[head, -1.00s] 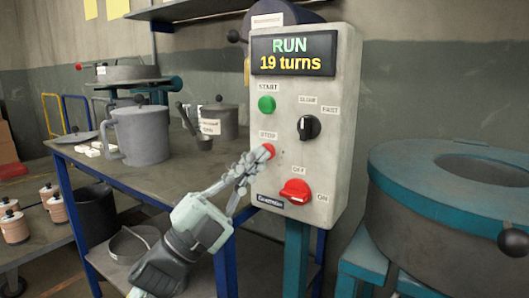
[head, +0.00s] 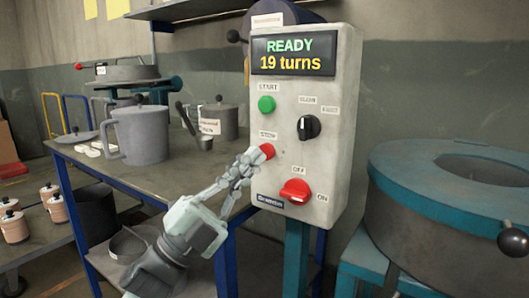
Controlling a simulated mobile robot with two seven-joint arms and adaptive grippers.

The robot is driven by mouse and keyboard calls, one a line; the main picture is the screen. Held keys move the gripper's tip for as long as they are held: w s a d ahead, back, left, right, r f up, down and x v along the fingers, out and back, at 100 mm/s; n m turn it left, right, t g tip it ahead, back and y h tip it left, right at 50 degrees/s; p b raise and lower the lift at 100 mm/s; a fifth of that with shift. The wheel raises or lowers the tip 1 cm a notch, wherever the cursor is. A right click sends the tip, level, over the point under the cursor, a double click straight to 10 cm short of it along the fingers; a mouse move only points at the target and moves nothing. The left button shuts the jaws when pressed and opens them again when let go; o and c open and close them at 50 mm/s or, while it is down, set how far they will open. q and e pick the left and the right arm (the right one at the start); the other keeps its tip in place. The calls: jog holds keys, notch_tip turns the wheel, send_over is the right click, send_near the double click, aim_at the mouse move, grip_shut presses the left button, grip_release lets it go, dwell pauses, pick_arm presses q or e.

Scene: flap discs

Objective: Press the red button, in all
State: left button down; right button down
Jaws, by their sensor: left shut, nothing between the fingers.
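The control box (head: 330,160) is a grey panel on a teal post. Its display (head: 293,53) reads "READY" and "19 turns". The red button (head: 267,151) sits under the label "STOP", on the panel's left side, below the green START button (head: 266,104). My left gripper (head: 257,157) is shut and empty. Its fingertips are at the lower left edge of the red button; I cannot tell whether they touch it. My right gripper is not in view.
A black slow/fast knob (head: 308,127) and a red off/on switch (head: 295,191) are on the same panel. A workbench (head: 185,175) with a grey mug (head: 141,135) and pots stands to the left. A large teal-rimmed drum (head: 440,220) is close on the right.

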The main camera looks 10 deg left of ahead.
pick_arm(q)
jog(key=shift+s, duration=0.1)
jog(key=s, duration=0.1)
jog(key=s+a, duration=0.1)
jog(key=s, duration=0.2)
jog(key=shift+s+a, duration=0.3)
jog(key=shift+a, duration=0.1)
dwell(0.7)
